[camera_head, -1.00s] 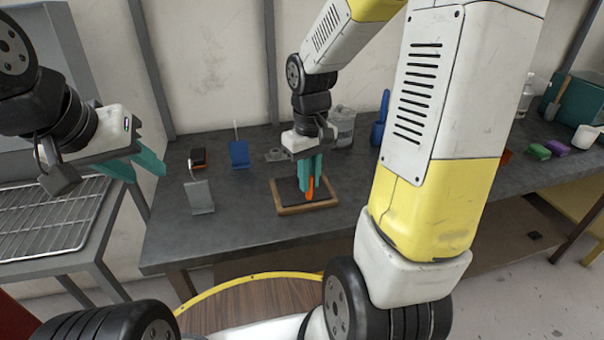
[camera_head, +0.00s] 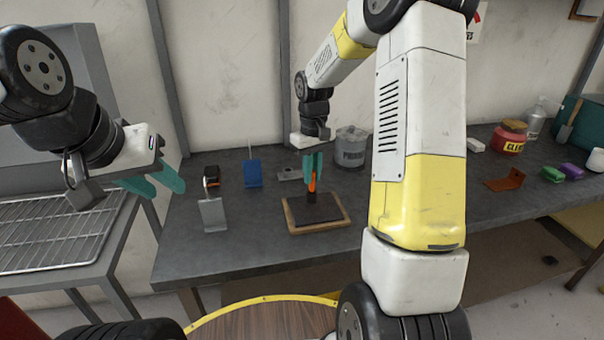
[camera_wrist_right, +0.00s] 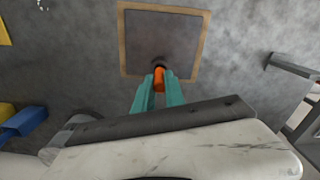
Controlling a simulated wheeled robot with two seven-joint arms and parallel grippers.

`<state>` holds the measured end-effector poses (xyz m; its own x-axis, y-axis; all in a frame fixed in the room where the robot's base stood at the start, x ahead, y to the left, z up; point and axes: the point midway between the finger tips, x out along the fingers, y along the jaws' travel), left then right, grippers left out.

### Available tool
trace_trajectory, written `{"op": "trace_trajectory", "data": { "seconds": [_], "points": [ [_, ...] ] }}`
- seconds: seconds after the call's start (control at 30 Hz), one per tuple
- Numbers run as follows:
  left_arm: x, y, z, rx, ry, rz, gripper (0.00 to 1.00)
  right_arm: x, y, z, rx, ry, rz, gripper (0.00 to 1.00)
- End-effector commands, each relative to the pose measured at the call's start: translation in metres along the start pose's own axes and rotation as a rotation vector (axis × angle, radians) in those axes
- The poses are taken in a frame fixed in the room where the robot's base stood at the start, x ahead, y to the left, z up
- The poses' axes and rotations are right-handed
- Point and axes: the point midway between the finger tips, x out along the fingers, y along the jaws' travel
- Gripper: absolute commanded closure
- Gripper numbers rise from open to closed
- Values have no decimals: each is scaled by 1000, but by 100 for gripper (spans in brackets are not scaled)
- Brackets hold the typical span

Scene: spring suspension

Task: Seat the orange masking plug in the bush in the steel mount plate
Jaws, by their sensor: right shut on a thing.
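The orange masking plug (camera_head: 312,182) is held upright between the teal fingers of my right gripper (camera_head: 312,165), over the back part of a wood-framed dark board. It also shows between the fingers in the right wrist view (camera_wrist_right: 159,78). A dark round shape (camera_wrist_right: 158,62) shows just beyond the plug; I cannot tell whether it is part of the plug, a stand or a shadow. A small flat grey metal piece (camera_head: 289,174), possibly the steel mount plate, lies behind the board; no bush is clear in it. My left gripper (camera_head: 155,184) is open and empty, left of the bench.
The wood-framed board (camera_head: 333,224) lies on the grey bench (camera_head: 255,240). A grey stand (camera_head: 213,214), a blue stand (camera_head: 253,174) and a grey canister (camera_head: 350,148) surround it. A wire rack (camera_head: 60,235) is at left. The bench front is clear.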

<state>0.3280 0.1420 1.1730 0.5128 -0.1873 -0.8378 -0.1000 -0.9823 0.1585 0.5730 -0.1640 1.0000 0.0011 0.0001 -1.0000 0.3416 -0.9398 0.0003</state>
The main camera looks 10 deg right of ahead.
Motion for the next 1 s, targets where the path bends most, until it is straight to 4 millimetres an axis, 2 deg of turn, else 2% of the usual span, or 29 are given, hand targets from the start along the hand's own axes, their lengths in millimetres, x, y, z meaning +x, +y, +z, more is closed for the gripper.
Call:
{"op": "trace_trajectory", "data": {
  "seconds": [0.23, 0.5, 0.97, 1.0],
  "points": [
    [0, 0, 0, 0, 0, 0, 64, 31, -1, 1, 0, -3, -1, 100],
    [0, 0, 0, 0, 0, 0, 64, 32, 0, 1, 0, -1, 0, 100],
    [0, 0, 0, 0, 0, 0, 64, 48, -1, 2, 1, -5, -2, 100],
    [0, 0, 0, 0, 0, 0, 64, 48, -1, 3, 1, -5, -3, 83]
  ]
}}
